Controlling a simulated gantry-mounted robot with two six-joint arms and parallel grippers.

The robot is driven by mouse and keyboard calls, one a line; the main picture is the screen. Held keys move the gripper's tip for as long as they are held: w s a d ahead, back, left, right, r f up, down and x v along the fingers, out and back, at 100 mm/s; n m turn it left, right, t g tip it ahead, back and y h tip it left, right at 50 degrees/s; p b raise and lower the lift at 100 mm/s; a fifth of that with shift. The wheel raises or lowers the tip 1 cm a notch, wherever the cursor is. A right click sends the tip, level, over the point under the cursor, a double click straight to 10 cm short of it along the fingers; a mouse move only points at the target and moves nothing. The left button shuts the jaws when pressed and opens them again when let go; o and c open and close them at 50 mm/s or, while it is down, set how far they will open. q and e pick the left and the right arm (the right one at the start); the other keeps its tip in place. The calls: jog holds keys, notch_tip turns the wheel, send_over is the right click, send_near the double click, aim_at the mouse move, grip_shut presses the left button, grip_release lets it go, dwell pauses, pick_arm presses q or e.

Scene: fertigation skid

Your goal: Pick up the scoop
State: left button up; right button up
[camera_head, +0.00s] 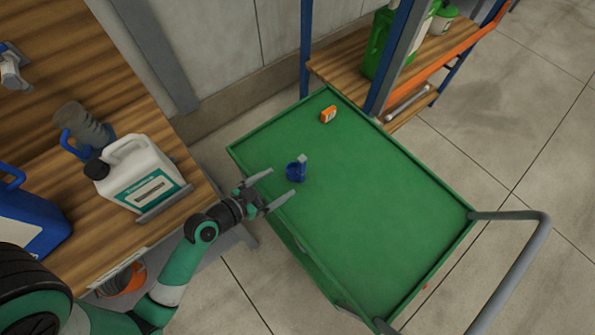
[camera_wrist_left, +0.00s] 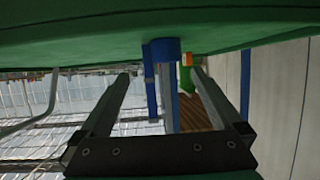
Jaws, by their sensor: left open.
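The small blue scoop (camera_head: 295,172), with a grey upright part, stands on the green cart top (camera_head: 370,210) near its left edge. My left gripper (camera_head: 281,183) is open at that edge, its fingers pointing at the scoop. In the left wrist view, which looks upside down, the scoop (camera_wrist_left: 165,50) shows ahead between the two spread fingers (camera_wrist_left: 160,74), beyond their tips. The jaws hold nothing. My right gripper is out of both views.
An orange-and-white item (camera_head: 328,114) lies near the cart's far corner. A white jug (camera_head: 138,172) stands on the wooden bench at left. A shelf with a green container (camera_head: 378,45) is behind the cart. The cart's grey handle (camera_head: 520,260) is at right; most of its top is clear.

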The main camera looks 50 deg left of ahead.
aim_at(296, 175)
pick_arm(q)
jog(key=x, duration=0.4)
jog(key=shift+w+b, duration=0.2)
jog(key=shift+b, duration=0.1)
jog(key=shift+f, duration=0.2)
jog(key=b+x, duration=0.1)
jog(key=x, duration=0.3)
jog(key=shift+w+a+b, duration=0.15)
jog(key=shift+w+b, duration=0.05)
jog(key=shift+b, duration=0.15)
jog(key=shift+w+f, duration=0.1)
jog(key=shift+w, duration=0.25)
jog(key=c, duration=1.2)
jog(key=shift+c, duration=0.2)
